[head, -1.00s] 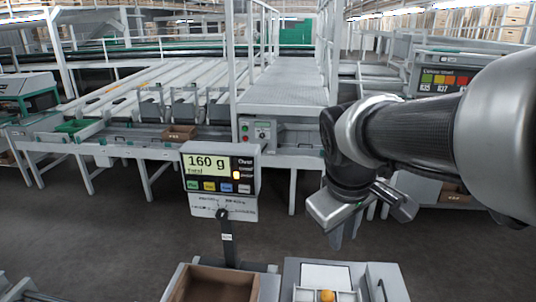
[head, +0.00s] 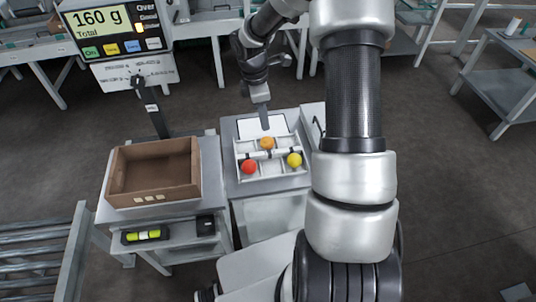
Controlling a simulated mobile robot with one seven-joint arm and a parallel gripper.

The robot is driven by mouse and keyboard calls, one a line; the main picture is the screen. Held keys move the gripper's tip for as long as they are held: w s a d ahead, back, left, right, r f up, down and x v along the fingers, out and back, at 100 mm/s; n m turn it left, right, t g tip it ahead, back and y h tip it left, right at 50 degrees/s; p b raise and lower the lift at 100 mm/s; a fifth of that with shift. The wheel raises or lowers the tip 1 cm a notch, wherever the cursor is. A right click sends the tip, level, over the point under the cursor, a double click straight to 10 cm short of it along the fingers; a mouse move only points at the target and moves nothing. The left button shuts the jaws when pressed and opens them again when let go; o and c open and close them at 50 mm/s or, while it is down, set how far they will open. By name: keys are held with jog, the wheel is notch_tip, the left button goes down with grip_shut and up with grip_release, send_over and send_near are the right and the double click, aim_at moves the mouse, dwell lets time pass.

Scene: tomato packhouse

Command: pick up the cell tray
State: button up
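The cell tray (head: 272,178) is a white divided tray on a grey stand, just right of the scale. An orange tomato (head: 267,143), a red tomato (head: 249,167) and a yellow tomato (head: 294,160) sit in its cells. A dark-and-white bar-like part crosses its middle. My gripper (head: 264,118) points down over the far side of the tray, by a white panel. Its fingers are seen edge-on, so their opening and any contact with the tray cannot be told.
A brown open box (head: 155,200) stands on the scale at left, with the display (head: 115,35) on a post behind it. A shelf below holds a yellow-green item (head: 145,235). A roller conveyor (head: 38,262) is at lower left.

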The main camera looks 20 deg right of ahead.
aim_at(269, 152)
jog(key=f, duration=0.5)
jog(key=d+f+b, duration=0.1)
jog(key=f, duration=0.4)
jog(key=f+b, duration=0.1)
jog(key=f, duration=0.4)
jog(key=shift+s+d+f, duration=0.15)
jog(key=shift+d, duration=0.2)
jog(key=shift+f+b, duration=0.25)
jog(key=shift+b, duration=0.15)
grip_shut()
